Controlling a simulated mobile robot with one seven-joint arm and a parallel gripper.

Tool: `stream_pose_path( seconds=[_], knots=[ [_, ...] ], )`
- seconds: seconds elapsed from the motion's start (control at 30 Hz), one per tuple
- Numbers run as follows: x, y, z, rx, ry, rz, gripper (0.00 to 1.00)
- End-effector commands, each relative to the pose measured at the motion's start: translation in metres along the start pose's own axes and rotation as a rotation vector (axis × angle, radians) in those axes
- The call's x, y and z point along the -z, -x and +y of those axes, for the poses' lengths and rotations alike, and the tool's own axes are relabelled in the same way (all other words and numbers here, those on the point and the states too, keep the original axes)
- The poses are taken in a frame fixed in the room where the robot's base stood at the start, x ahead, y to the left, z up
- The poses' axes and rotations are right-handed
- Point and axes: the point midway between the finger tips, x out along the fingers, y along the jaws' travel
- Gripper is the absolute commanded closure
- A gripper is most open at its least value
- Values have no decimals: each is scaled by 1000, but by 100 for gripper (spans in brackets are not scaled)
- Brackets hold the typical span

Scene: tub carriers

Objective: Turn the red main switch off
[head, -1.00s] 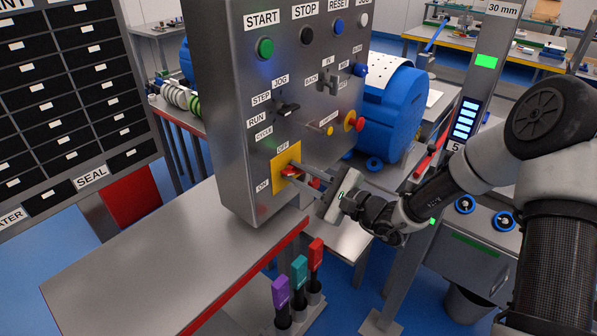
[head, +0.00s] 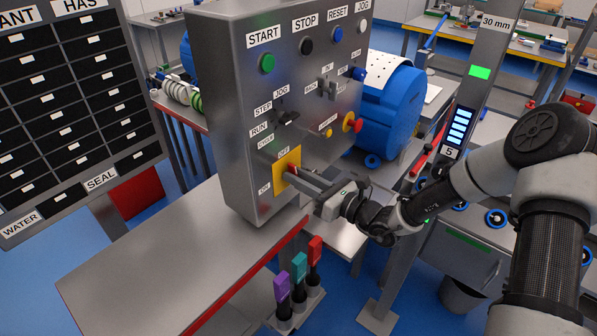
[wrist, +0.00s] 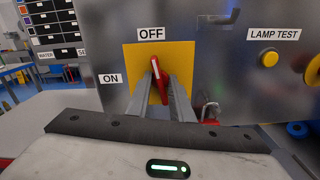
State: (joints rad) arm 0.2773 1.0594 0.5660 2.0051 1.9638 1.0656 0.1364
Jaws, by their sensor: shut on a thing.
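The red main switch handle (wrist: 159,82) sits on a yellow plate (wrist: 184,58) on the front of the grey control cabinet. In the wrist view it stands nearly upright, its top end towards the OFF label (wrist: 151,34) and leaning slightly left. The ON label (wrist: 110,78) is left of the plate. My gripper (wrist: 162,84) is shut on the handle, one finger on each side.
The cabinet (head: 222,120) carries several other controls close by, including a red mushroom button (head: 350,122) and a LAMP TEST button (wrist: 269,59). A steel bench (head: 170,250) lies below. Purple, teal and red handled tools (head: 298,270) stand below the gripper.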

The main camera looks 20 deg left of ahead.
Motion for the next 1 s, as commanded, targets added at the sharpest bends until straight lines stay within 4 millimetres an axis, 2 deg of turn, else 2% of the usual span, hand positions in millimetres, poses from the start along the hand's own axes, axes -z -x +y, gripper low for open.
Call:
stream_pose_path(
  seconds=[0.4,0.97,1.0],
  knots=[
    [-1,0,0,0,-191,0,100],
    [0,0,0,0,-219,0,100],
    [0,0,0,0,-219,0,75]
  ],
)
